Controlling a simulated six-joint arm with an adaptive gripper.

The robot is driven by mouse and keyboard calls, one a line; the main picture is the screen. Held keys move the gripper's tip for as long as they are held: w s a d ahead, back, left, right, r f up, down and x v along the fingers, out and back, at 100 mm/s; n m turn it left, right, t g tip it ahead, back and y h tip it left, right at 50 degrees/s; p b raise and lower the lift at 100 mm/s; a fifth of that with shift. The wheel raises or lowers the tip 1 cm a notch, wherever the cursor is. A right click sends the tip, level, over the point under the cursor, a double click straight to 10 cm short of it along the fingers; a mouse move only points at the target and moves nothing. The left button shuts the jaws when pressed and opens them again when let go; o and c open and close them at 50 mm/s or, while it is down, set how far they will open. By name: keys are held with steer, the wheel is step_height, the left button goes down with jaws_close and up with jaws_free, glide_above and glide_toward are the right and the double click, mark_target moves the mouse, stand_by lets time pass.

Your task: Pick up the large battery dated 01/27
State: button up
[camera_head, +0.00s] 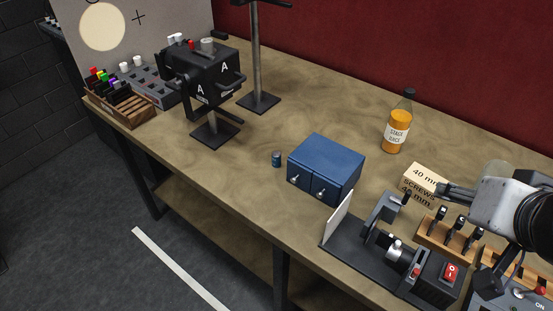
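A small dark blue cylinder (277,159) stands upright on the bench, just left of the blue two-drawer cabinet (330,160). It may be a battery, but no date can be read on it. No other battery can be made out, and the drawers' contents are hidden. My gripper (442,191) is at the right, beside the screws box, far from the cylinder. Its fingers are small and dark here, so I cannot tell whether they are open or shut.
A screws box (424,180) and an orange bottle (397,124) stand at the right. A black machine with a red switch (451,271) and a wooden tool rack (447,239) are at the front right. A black device marked A (210,80) stands left.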

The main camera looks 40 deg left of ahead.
steer(key=w+a+r+t+y, duration=0.1)
steer(key=w+a, duration=0.4)
steer(key=a, duration=0.3)
steer(key=w+a+t+y, duration=0.1)
steer(key=w+a, duration=0.3)
steer(key=a, duration=0.4)
steer(key=t+h, duration=0.1)
steer(key=t, duration=0.1)
glide_above(276, 159)
steer(key=w+d, duration=0.1)
steer(key=d, duration=0.3)
step_height(276, 159, down, 12)
steer(key=s+a+f+h, duration=0.1)
steer(key=s+f, duration=0.1)
steer(key=f, duration=0.1)
steer(key=s+a+f+t, duration=0.1)
steer(key=s+f, duration=0.1)
steer(key=f, duration=0.1)
steer(key=s+a+f+h, duration=0.1)
steer(key=s+a+f, duration=0.1)
steer(key=f, duration=0.1)
steer(key=shift+s+f+t+h, duration=0.15)
steer(key=shift+f+t+h, duration=0.1)
steer(key=shift+t+h, duration=0.05)
steer(key=shift+s+f, duration=0.3)
steer(key=shift+s, duration=0.05)
steer(key=shift+w, duration=0.15)
steer(key=shift+x, duration=1.2)
steer(key=shift+d+f, duration=0.1)
